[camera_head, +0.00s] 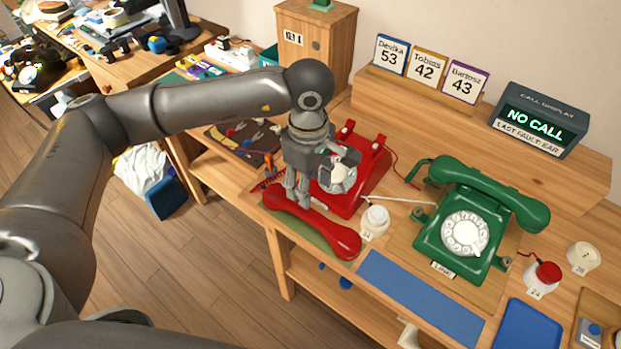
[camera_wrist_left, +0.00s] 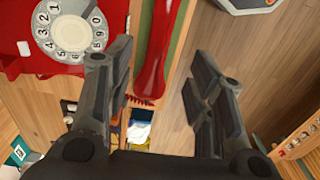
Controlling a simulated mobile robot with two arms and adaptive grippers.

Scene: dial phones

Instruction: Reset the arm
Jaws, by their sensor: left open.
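My left gripper (camera_head: 298,192) is over the red handset (camera_head: 315,225), fingers pointing down. In the left wrist view the gripper (camera_wrist_left: 162,62) is open, with the handset (camera_wrist_left: 158,45) seen between its fingers, nearer the left one. I cannot tell whether they touch. The handset lies off its phone on a green mat (camera_head: 318,243) at the table's front edge. The red dial phone (camera_head: 372,178) stands behind, its cradle empty and its dial partly hidden by my gripper. The dial also shows in the left wrist view (camera_wrist_left: 70,30). My right gripper is not in view.
A green phone (camera_head: 460,235) with its handset on stands to the right. A white cup-like piece (camera_head: 375,221) is close beside the red handset. Name cards (camera_head: 428,66) and a "NO CALL" display (camera_head: 536,122) stand behind. Open floor (camera_head: 200,270) lies left of the table.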

